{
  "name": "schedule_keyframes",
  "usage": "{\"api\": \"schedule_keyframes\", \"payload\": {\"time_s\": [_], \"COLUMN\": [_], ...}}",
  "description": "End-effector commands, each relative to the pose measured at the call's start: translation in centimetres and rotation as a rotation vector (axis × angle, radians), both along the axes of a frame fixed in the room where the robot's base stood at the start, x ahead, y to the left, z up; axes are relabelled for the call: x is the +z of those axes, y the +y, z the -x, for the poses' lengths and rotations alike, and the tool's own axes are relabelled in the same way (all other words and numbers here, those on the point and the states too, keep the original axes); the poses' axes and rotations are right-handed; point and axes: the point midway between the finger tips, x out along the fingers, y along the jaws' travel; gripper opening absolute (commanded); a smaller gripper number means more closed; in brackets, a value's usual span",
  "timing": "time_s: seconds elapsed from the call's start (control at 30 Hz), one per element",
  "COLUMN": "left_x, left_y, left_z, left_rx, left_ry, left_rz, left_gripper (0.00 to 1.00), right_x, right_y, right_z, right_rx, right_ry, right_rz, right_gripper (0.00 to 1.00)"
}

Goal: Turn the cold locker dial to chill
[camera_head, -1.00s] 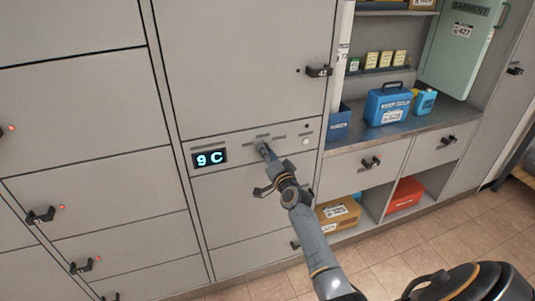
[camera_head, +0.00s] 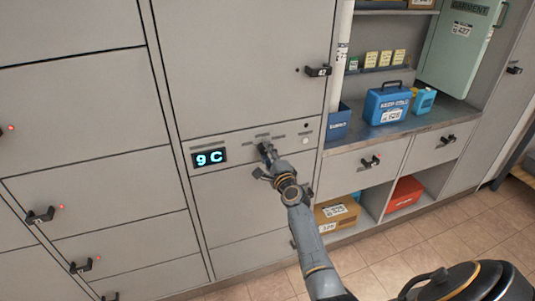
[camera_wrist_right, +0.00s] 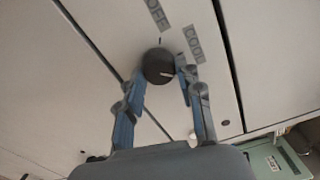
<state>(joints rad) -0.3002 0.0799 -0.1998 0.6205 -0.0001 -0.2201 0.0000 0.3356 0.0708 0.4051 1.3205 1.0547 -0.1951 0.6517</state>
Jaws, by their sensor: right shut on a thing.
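The cold locker dial (camera_wrist_right: 158,66) is a round black knob with a pale pointer line on the pale grey panel. In the right wrist view the label OFF (camera_wrist_right: 158,15) and the label COOL (camera_wrist_right: 193,43) show near it; no chill label is readable. My right gripper (camera_head: 265,152) is at the panel, its fingers shut on the dial from both sides. In the head view the gripper mostly hides the dial. The blue display (camera_head: 210,156) left of it reads 9 C. My left gripper is not in view.
A round white button (camera_head: 305,141) is right of the dial. A locker handle (camera_head: 318,71) sticks out above. Right of the locker, a shelf holds a blue case (camera_head: 388,103); a cardboard box (camera_head: 337,212) and a red box (camera_head: 405,192) sit below. Tiled floor is clear.

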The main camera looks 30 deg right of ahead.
Motion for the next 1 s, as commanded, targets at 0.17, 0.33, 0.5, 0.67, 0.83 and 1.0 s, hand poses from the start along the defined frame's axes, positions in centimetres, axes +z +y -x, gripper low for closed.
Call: {"api": "schedule_keyframes", "payload": {"time_s": [0.17, 0.33, 0.5, 0.67, 0.83, 1.0], "left_x": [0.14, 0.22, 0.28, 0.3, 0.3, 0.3], "left_y": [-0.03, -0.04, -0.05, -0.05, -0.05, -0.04], "left_z": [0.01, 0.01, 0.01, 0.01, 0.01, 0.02], "left_rx": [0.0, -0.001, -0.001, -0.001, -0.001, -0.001], "left_ry": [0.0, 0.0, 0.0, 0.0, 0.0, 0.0], "left_rz": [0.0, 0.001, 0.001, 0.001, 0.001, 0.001], "left_gripper": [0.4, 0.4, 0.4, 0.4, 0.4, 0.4], "right_x": [-0.02, -0.05, -0.09, -0.11, -0.14, -0.15], "right_y": [-0.04, -0.02, 0.01, -0.01, -0.02, -0.02], "right_z": [0.0, -0.01, -0.01, -0.01, -0.01, 0.01], "right_rx": [-0.002, -0.002, -0.001, -0.001, -0.001, -0.001], "right_ry": [-0.033, -0.056, -0.07, -0.078, -0.08, -0.08], "right_rz": [-0.135, -0.231, -0.294, -0.324, -0.335, -0.335], "right_gripper": [0.04, 0.04, 0.04, 0.04, 0.04, 0.04]}}
